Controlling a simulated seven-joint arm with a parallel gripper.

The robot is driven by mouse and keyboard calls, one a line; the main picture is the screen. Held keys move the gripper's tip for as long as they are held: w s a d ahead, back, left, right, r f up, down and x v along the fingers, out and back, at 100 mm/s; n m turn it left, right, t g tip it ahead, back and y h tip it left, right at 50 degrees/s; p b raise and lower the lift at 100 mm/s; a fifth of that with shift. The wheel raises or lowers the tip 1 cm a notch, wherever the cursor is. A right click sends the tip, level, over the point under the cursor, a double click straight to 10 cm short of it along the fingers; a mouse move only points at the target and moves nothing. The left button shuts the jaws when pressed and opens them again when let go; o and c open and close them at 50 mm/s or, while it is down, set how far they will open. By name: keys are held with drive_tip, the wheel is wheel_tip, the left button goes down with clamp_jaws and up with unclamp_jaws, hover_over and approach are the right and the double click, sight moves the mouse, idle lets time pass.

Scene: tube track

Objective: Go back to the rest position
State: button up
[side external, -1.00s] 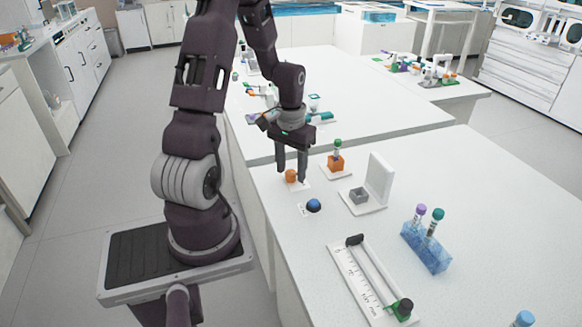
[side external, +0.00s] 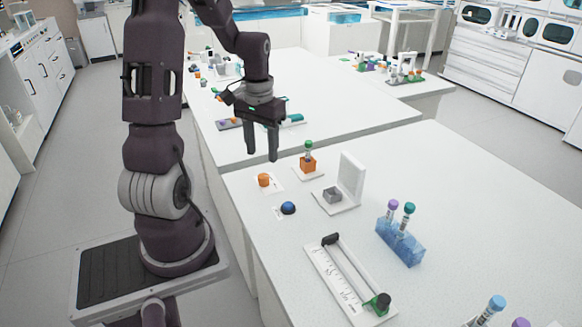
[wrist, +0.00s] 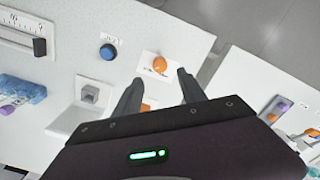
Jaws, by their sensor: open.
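My gripper (side external: 262,157) is open and empty, raised above the table, behind the orange knob in the side view. In the wrist view its two fingers (wrist: 158,85) are spread apart with nothing between them. The orange knob (side external: 264,180) sits on a small white plate near the table's left edge; it also shows in the wrist view (wrist: 159,64), beyond the fingertips and apart from them.
Near the knob are a blue button (side external: 288,208), an orange block holding a green-capped tube (side external: 308,163), and a white stand with a grey box (side external: 333,194). A blue rack (side external: 400,243) holds tubes. A slider with a scale (side external: 345,280) lies in front.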

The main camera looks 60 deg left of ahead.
drive_tip(key=d+r+m+t+y, duration=0.1)
drive_tip(key=d+r+m+t, duration=0.15)
drive_tip(key=d+r, duration=0.65)
drive_tip(key=s+d+r+m+t, duration=0.1)
drive_tip(key=s+d+r+m, duration=0.1)
drive_tip(key=s+d, duration=0.2)
drive_tip(key=s+d+r+m+t+h, duration=0.1)
drive_tip(key=s+d+r+m+t, duration=0.1)
drive_tip(key=d, duration=0.8)
drive_tip(key=s+r, duration=0.1)
drive_tip(key=s, duration=0.1)
drive_tip(key=shift+s+d, duration=0.35)
drive_tip(key=shift+r, duration=0.15)
drive_tip(key=shift+c, duration=0.5)
